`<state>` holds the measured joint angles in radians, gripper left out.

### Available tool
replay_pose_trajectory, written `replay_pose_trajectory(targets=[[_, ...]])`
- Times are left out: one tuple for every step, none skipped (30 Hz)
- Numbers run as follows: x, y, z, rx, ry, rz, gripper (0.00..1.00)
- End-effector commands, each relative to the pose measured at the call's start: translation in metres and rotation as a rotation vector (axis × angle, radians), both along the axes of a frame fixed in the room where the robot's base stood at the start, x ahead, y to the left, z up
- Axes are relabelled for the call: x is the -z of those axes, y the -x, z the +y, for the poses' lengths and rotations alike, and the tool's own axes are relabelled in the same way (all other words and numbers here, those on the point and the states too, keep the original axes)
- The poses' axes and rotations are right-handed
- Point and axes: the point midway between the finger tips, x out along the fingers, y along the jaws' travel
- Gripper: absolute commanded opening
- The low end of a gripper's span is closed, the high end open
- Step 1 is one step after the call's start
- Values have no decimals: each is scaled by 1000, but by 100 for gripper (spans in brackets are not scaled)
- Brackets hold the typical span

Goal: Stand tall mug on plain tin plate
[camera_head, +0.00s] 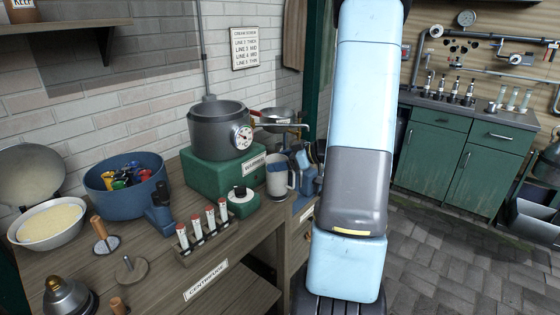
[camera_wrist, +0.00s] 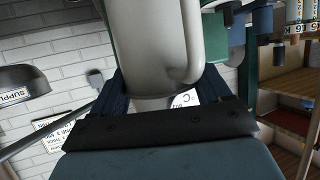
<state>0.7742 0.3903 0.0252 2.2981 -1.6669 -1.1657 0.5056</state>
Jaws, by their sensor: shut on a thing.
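I cannot make out a plain tin plate for certain in either view.
A grey pot with a dial (camera_head: 217,130) stands on a green box (camera_head: 214,172). A small green device (camera_head: 241,201) and a rack of vials (camera_head: 206,238) are close left of the mug. A blue tub (camera_head: 125,190) and a pale bowl (camera_head: 48,226) stand further left.

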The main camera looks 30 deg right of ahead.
Motion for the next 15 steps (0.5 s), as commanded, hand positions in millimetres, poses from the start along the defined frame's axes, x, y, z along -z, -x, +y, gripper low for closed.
replay_pose_trajectory(targets=[[1,0,0,0,0,0,21],[2,0,0,0,0,0,21],[3,0,0,0,0,0,21],[3,0,0,0,0,0,21],[4,0,0,0,0,0,21],[5,0,0,0,0,0,21],[5,0,0,0,0,0,21],[6,0,0,0,0,0,21],[7,0,0,0,0,0,21],[7,0,0,0,-1,1,21],[8,0,0,0,-1,1,21],[9,0,0,0,-1,1,21],[9,0,0,0,-1,1,78],[9,0,0,0,-1,1,81],[9,0,0,0,0,0,84]])
